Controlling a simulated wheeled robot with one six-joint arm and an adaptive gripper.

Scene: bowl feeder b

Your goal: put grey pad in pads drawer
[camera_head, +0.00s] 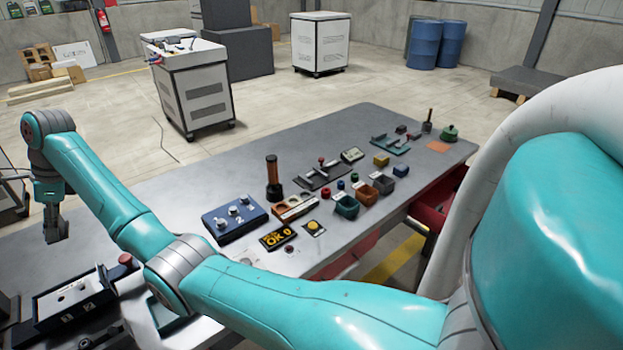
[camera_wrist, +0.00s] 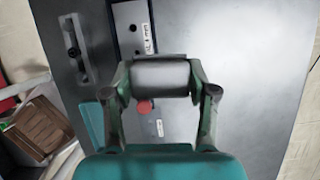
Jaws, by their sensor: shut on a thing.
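My gripper (camera_head: 55,222) hangs at the far left, above the left end of the table, with its fingers pointing down. In the wrist view, my gripper (camera_wrist: 160,80) is shut on a grey pad (camera_wrist: 160,76), which spans the space between the two fingers. The pad is held above the grey surface; its underside is hidden. No drawer labelled for pads can be made out. Red drawer-like fronts (camera_head: 432,208) show below the right part of the table, partly hidden by my arm, and I cannot tell which is the pads drawer.
The table (camera_head: 390,120) carries a blue knob box (camera_head: 235,217), an "OK 0" display (camera_head: 277,237), small bins (camera_head: 346,206) and a black-edged panel (camera_head: 75,298). A red knob (camera_wrist: 144,106) lies below my gripper in the wrist view. A brown item (camera_wrist: 38,127) sits at the left.

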